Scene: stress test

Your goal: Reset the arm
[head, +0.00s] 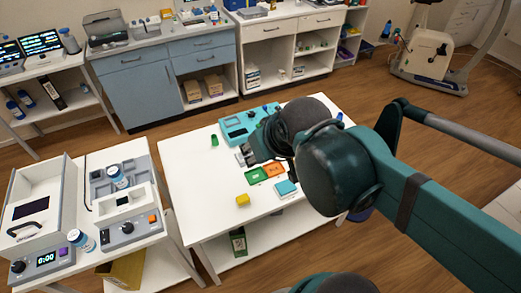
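My arm, teal with dark joints, reaches in from the right over a white table (195,197) in the head view. My gripper (244,158) points left and down above the middle of this table, next to the teal device. It is small and dark here, and I cannot tell whether its fingers are open or shut. I also cannot tell whether it touches anything. My wrist and forearm hide the right part of the table top.
On the table are a teal device (236,126), a green block (256,175), an orange block (275,170), a light-blue block (286,188), a yellow block (242,200) and a green cup (214,140). Instruments crowd a left bench. Cabinets line the back. The table's front left is bare.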

